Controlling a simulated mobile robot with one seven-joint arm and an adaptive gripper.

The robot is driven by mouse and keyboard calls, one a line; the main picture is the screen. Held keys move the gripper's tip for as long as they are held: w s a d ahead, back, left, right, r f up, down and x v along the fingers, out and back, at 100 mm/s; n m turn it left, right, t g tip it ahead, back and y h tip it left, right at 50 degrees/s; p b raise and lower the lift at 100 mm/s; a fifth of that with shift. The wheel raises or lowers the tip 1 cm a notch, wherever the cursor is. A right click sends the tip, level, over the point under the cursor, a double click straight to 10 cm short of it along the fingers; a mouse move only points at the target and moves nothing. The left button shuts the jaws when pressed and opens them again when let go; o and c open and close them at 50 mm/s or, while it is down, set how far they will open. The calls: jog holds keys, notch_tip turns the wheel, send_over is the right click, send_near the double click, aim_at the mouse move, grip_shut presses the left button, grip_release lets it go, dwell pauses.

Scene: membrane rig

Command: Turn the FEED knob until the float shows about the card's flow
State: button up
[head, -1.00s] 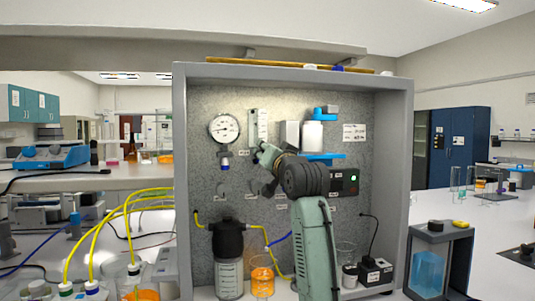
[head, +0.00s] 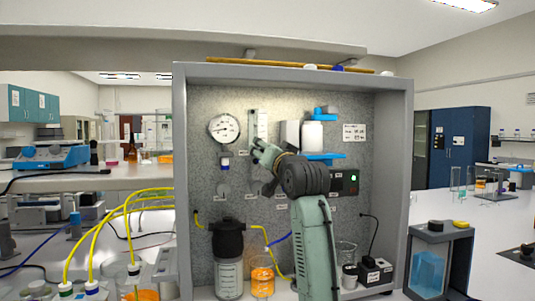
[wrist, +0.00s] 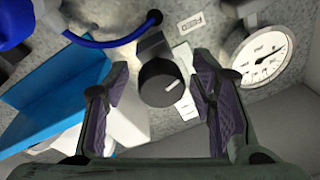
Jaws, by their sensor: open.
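A dark round knob (wrist: 162,82) with a white pointer mark shows in the wrist view, between the spread fingers of my gripper (head: 262,152). A finger stands on each side of it; I see gaps and cannot tell how deep they reach. A small label (wrist: 190,24), seemingly FEED, is on the panel close by. The flow meter (head: 258,124) is an upright pale strip just above my gripper in the head view; its float is too small to read. The knob is hidden behind my gripper in the head view.
A round dial gauge (head: 224,129) is left of the flow meter and also shows in the wrist view (wrist: 262,55). A blue shelf (wrist: 55,92) and a blue tube (wrist: 115,40) lie close to the fingers. The grey cabinet wall (head: 396,190) bounds the right.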

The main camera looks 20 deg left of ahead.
notch_tip(320, 180, up, 10)
dwell(0.4)
dwell(0.4)
